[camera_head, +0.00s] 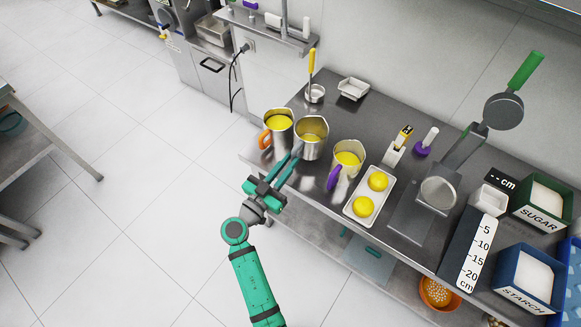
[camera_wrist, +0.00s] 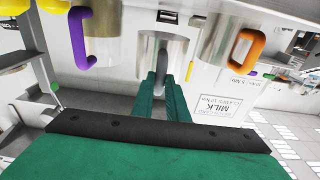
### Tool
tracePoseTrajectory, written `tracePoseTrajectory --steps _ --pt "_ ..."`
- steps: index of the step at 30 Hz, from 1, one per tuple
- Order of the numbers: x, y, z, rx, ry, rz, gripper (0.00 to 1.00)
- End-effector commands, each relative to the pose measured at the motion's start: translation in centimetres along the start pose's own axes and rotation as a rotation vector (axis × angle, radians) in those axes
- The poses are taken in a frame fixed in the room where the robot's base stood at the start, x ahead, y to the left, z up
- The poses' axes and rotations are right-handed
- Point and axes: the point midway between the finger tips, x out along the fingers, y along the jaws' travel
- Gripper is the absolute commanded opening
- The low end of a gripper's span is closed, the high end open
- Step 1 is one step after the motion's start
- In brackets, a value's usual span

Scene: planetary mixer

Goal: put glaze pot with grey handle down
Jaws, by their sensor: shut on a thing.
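The glaze pot with the grey handle (camera_head: 313,147) is a steel pot with yellow glaze inside. It is upright over the front left edge area of the steel table (camera_head: 345,222); I cannot tell whether its base touches the top. My gripper (camera_head: 294,157) reaches it from the front and is shut on its grey handle (camera_wrist: 162,50). In the wrist view the pot's steel wall (camera_wrist: 180,62) is just beyond the fingers, and its rim is out of view. The head view mostly hides the handle behind the fingers.
A pot with an orange handle (camera_head: 278,137) stands close on the left, one with a purple handle (camera_head: 346,170) on the right. A white tray (camera_head: 351,212) with yellow rounds lies further right. A small ladle cup (camera_head: 314,94) and white dish (camera_head: 353,89) are behind.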

Motion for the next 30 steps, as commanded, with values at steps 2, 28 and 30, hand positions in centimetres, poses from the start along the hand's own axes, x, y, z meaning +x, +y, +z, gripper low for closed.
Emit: tracePoseTrajectory --steps 2,28,30 --pt "0.7 -0.2 0.9 -0.001 0.0 -0.001 0.0" --pt "1.5 -0.4 5.7 0.001 0.0 -0.002 0.18" --pt "1.5 -0.4 5.7 0.001 0.0 -0.002 0.32"
